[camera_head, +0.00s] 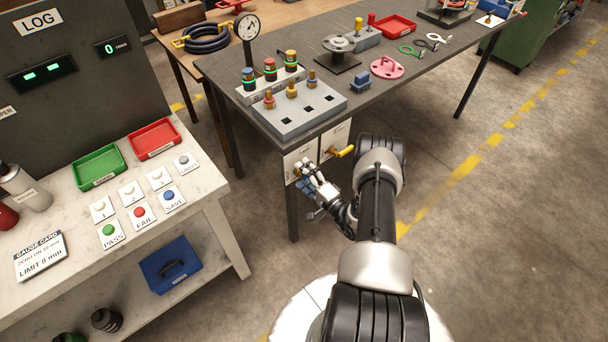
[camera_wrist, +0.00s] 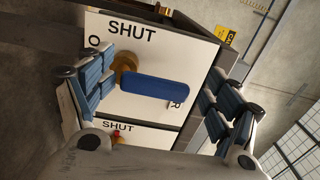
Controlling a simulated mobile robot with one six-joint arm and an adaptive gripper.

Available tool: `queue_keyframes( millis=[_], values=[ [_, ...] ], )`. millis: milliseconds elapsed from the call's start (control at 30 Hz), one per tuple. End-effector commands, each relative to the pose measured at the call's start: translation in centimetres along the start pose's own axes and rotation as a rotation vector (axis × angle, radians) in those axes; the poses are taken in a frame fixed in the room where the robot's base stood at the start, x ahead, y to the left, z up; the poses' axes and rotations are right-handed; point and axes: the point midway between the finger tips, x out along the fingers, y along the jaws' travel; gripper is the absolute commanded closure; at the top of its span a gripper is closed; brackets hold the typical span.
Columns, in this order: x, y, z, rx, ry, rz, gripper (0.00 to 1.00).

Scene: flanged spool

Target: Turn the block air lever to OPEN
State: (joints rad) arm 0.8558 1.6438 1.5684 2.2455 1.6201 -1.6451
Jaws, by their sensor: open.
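In the wrist view, a lever with a blue handle (camera_wrist: 155,88) and a brass pivot (camera_wrist: 123,64) is mounted on a white panel (camera_wrist: 170,50). The panel reads SHUT at the top, with an O at the left and an R by the handle's free end; the other lettering is hidden. The handle points right and slightly down, away from the O. My gripper (camera_wrist: 160,98) is open, with a finger on each side of the handle and visible gaps. In the head view, my gripper (camera_head: 308,178) is at the bench's front panels and hides the lever.
A second white panel (camera_head: 336,138) carries a yellow lever (camera_head: 343,152) just right of my gripper. Above stands a grey valve block (camera_head: 300,112) on the dark bench (camera_head: 375,98). A pale table (camera_head: 205,190) with buttons stands left. The floor (camera_head: 510,220) at right is clear.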

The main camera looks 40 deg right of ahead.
Motion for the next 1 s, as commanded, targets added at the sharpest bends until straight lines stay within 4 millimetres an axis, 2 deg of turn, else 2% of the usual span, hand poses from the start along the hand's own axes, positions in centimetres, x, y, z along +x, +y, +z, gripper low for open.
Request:
queue_keyframes(
  millis=[167,500,700,1000],
  values=[
    [-1.1,0.2,-0.1,0.004,0.003,0.004,0.18],
    [-7.9,0.1,-0.2,0.003,0.006,0.003,0.18],
    [-10.9,0.0,-0.1,0.001,0.002,0.001,0.18],
    [-11.9,0.0,0.1,-0.001,-0.003,-0.001,0.18]
  ],
)
